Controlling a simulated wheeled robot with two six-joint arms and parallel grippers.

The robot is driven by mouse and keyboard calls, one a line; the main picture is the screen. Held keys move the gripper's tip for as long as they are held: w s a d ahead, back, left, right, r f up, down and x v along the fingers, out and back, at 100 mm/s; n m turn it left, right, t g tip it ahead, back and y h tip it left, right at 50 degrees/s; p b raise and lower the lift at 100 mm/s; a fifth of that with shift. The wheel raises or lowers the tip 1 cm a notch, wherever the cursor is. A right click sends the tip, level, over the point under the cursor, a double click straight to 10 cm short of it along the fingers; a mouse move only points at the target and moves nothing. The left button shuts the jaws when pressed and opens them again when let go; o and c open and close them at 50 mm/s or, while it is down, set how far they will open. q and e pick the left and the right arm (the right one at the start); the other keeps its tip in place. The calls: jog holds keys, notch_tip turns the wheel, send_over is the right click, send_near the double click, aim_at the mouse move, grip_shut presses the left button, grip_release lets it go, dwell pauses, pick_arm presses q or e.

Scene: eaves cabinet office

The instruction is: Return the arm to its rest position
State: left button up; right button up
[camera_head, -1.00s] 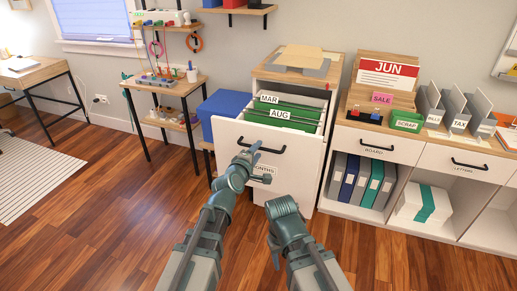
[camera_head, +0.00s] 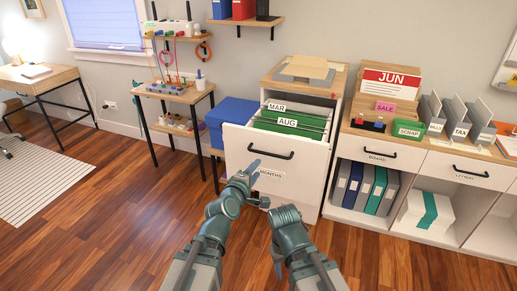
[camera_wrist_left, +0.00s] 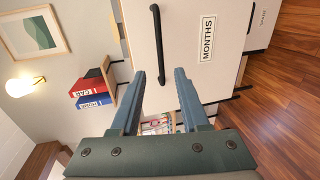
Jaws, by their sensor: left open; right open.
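My left gripper (camera_head: 258,184) is open and empty in front of the pulled-out white drawer (camera_head: 242,150), below its black handle (camera_head: 270,153). In the left wrist view its two fingers (camera_wrist_left: 162,78) stand apart with nothing between them. The handle (camera_wrist_left: 160,40) and the MONTHS label (camera_wrist_left: 207,38) show beyond the fingers, apart from them. My right gripper (camera_head: 277,258) is low beside the left arm; it is open, though its fingers show only partly and its jaw gap is hard to see.
The drawer stands open with green folders (camera_head: 290,125) marked MAR and AUG. A blue box (camera_head: 231,110) is left of it. A low shelf unit (camera_head: 409,156) with binders stands to the right. A small rack table (camera_head: 185,95) is at left. The wooden floor in front is clear.

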pick_arm(q)
jog(key=s+a+f+m+g, duration=0.1)
jog(key=s+f+m+g, duration=0.15)
jog(key=f+m, duration=0.2)
jog(key=s+a+f+m+g, duration=0.2)
jog(key=f+m+g, duration=0.2)
jog(key=f, duration=0.2)
jog(key=s+a+f+m+g+y, duration=0.6)
jog(key=s+a, duration=0.3)
jog(key=s, duration=0.3)
jog(key=s+d+r+m+g+p, duration=0.2)
jog(key=s+d+r+m+p, duration=0.1)
jog(key=s+d+r+p, duration=0.3)
jog(key=d+r+p, duration=0.2)
jog(key=d+p, duration=0.1)
jog(key=d, duration=0.1)
jog(key=shift+s+d+m, duration=0.2)
jog(key=shift+m, duration=0.15)
jog(key=shift+g, duration=0.25)
jog(key=shift+w, duration=0.1)
dwell(0.5)
